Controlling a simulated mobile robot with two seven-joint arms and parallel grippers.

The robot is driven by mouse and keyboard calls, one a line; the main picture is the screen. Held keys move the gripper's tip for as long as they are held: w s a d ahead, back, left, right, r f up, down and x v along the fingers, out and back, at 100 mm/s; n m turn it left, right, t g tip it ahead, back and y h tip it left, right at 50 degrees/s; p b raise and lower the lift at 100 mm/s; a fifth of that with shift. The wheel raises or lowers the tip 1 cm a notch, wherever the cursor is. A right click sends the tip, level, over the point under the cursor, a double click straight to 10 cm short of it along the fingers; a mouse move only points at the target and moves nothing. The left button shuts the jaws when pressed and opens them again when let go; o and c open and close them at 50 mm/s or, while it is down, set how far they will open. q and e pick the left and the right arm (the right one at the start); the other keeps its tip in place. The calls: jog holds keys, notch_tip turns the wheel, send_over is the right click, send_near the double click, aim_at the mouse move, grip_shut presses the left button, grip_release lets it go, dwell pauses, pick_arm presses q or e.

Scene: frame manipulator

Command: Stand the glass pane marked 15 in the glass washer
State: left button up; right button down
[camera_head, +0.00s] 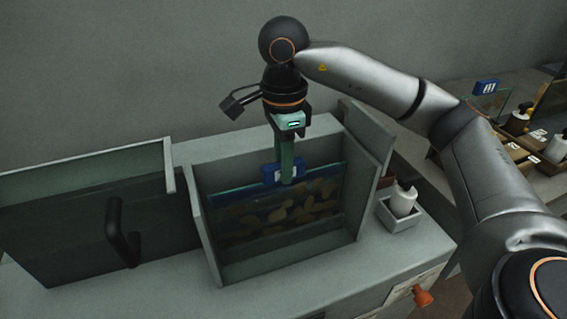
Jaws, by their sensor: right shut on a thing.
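My right gripper (287,180) points down over the glass washer (208,240), a grey open-topped box with a dark inside. It is shut on the blue tag (268,174) at the top of a glass pane (240,200). The tag's white mark is partly hidden by the finger, so I cannot read a number. The pane is upright inside the washer, its top edge near the rim. I cannot tell whether its lower edge touches the bottom. My left gripper is not in view.
A grey sliding cover with a black handle (120,235) is left of the opening. A white bottle (403,200) stands in a small holder on the right. Another blue-tagged pane (490,103) stands at the far right among bottles and brown blocks.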

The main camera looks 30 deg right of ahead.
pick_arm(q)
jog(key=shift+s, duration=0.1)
pick_arm(e)
jog(key=c, duration=0.7)
grip_release()
jog(key=shift+f, duration=0.1)
jog(key=shift+r, duration=0.25)
notch_tip(320, 180, up, 7)
jog(key=shift+f+p, duration=0.15)
jog(key=shift+p, duration=0.9)
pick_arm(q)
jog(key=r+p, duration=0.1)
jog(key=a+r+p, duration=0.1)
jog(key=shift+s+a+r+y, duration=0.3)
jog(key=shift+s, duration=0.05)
pick_arm(e)
notch_tip(320, 180, up, 6)
jog(key=shift+f, duration=0.25)
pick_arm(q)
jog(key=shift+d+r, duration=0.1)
pick_arm(e)
jog(key=shift+s, duration=0.1)
